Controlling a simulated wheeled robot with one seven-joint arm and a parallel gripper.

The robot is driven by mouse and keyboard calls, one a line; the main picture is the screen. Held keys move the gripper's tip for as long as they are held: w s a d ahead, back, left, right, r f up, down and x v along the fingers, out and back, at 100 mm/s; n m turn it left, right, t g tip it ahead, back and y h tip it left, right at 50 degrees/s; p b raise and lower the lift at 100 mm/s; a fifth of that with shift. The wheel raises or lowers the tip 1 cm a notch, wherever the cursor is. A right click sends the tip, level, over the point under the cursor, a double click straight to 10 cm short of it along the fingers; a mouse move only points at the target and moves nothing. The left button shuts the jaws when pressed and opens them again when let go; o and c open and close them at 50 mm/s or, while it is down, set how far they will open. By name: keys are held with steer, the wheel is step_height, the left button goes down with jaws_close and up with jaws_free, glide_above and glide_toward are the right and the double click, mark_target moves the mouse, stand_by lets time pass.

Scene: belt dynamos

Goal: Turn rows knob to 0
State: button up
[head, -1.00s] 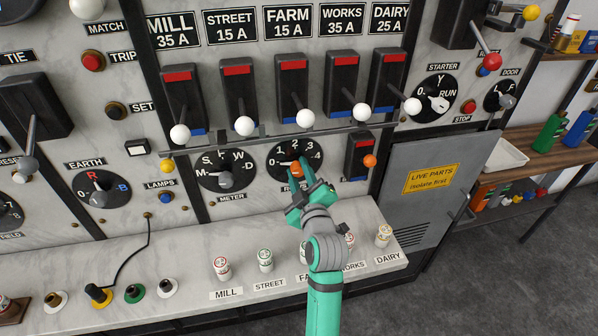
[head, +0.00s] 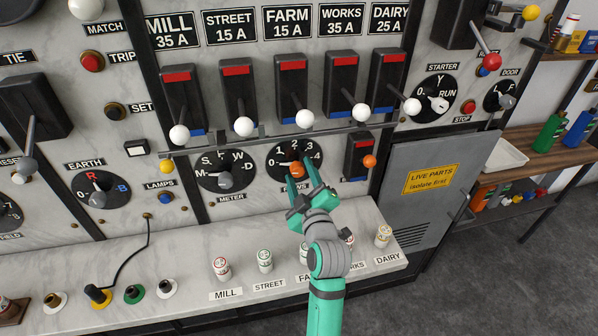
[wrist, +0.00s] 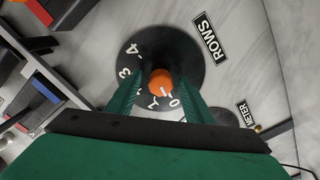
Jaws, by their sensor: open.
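The rows knob (head: 296,170) is an orange knob on a round black dial (head: 275,160) numbered 0 to 4. It also shows in the wrist view (wrist: 161,80), where its white mark points close to the 0, on the side of the 1. My gripper (head: 302,177) is open in front of the dial's lower right part. In the wrist view its green fingers (wrist: 157,92) stand on either side of the knob, with a gap on both sides. The ROWS label is partly hidden by my gripper in the head view but clear in the wrist view (wrist: 210,43).
The meter dial (head: 225,170) is left of the rows dial. A small black switch with an orange tip (head: 369,161) is close on the right. A rail and white-knobbed levers (head: 305,118) hang just above. A marble ledge (head: 200,290) with several labelled fuses lies below.

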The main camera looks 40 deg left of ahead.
steer(key=v, duration=0.9)
steer(key=shift+s+d, duration=0.2)
